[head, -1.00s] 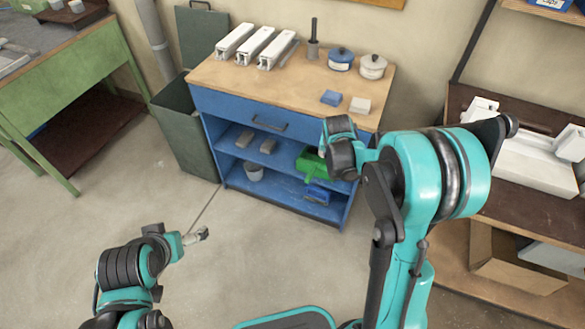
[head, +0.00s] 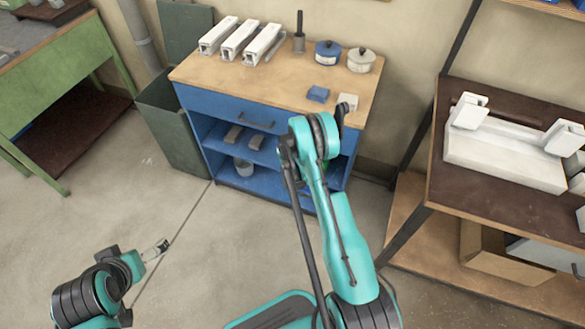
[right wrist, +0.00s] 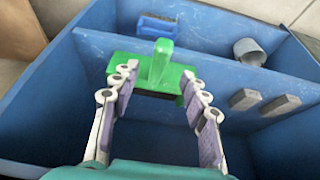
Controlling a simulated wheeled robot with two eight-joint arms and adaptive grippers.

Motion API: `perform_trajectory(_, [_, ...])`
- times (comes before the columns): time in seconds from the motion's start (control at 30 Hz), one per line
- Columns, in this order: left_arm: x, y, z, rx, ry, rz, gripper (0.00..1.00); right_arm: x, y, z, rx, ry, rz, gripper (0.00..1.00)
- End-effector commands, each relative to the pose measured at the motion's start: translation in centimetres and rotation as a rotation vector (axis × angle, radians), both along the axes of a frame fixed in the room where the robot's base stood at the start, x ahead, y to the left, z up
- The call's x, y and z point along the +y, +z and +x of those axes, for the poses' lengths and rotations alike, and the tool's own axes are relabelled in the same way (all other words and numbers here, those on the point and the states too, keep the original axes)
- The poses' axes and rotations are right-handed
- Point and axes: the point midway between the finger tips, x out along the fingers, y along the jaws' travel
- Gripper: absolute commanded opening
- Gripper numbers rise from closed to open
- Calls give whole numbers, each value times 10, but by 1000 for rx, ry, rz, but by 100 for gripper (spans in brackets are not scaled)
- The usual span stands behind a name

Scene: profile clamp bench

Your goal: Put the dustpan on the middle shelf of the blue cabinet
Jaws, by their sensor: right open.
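The green dustpan (right wrist: 150,80) is at the middle shelf of the blue cabinet (head: 223,106), its upright grip standing near the shelf's front edge in the right wrist view. In the head view my right arm hides nearly all of it. My right gripper (right wrist: 159,72) is open, with its fingertips on either side of the dustpan's near part; I cannot tell whether they touch it. My left gripper (head: 160,247) hangs over the floor at the lower left, well away from the cabinet; its jaw state is unclear.
Two grey blocks (right wrist: 245,99) lie on the same shelf. A bucket (right wrist: 250,52) and a blue item (right wrist: 157,25) are on the bottom shelf. The cabinet's side walls and shelf edge are close to my right gripper. A green bin (head: 170,128) stands left of the cabinet.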

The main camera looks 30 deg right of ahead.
Motion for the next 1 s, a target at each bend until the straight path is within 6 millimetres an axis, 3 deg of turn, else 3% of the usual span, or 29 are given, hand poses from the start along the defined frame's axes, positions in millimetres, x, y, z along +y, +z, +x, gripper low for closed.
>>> perform_trajectory(0.33, [0, -3, 0, 0, 0, 0, 100, -1, -5, 2, -1, 0, 1, 45])
perform_trajectory(0.73, [0, -26, 0, 0, 0, 0, 100, -18, -59, 16, -1, 0, 1, 45])
perform_trajectory(1.0, [0, -31, 0, 0, 0, 0, 100, -23, -72, 20, 0, 1, 0, 45])
